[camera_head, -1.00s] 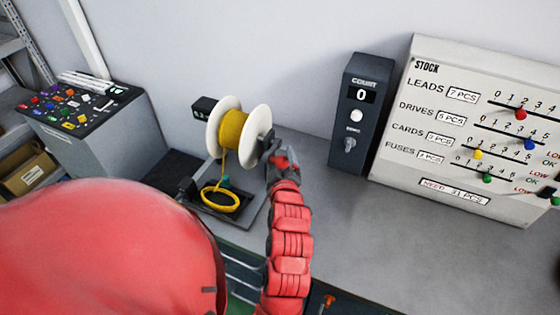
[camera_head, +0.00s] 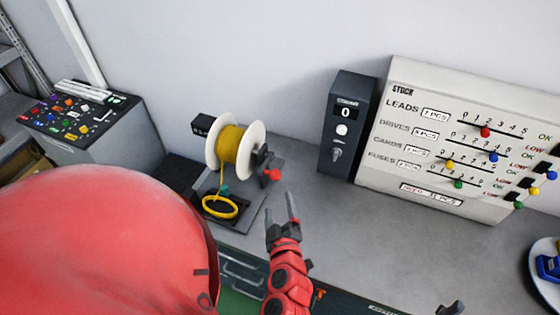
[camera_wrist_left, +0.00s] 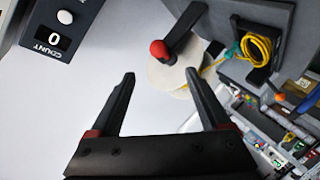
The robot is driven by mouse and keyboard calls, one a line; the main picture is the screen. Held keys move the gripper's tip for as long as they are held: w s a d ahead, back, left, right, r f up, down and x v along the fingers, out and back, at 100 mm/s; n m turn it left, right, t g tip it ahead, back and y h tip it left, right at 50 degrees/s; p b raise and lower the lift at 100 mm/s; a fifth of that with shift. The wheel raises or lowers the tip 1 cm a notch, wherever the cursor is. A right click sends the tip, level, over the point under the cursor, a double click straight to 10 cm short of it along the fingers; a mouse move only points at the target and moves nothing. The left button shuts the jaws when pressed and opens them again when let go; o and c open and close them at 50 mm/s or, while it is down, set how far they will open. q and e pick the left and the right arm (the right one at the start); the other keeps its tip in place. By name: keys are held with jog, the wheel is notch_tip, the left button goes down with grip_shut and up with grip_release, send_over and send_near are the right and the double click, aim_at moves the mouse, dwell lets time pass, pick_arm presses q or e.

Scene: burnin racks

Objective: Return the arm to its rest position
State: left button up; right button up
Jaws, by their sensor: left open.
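My left gripper (camera_head: 291,208) is open and empty above the grey bench, in front of and to the right of the yellow wire spool. In the left wrist view its two dark fingers (camera_wrist_left: 160,95) stand apart with nothing between them. The spool (camera_head: 232,150) has white flanges and a crank with a red knob (camera_head: 272,175). The knob also shows in the left wrist view (camera_wrist_left: 160,50), beyond the fingers and apart from them. My red left arm comes up from the bottom of the head view. A small dark tip at the bottom right may belong to my right gripper.
A grey cabinet (camera_head: 120,150) with coloured parts is at left. Bare bench (camera_head: 380,235) lies right of my gripper.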

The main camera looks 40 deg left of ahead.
pick_arm(q)
jog(key=shift+p+v, duration=0.4)
jog(key=shift+v, duration=1.15)
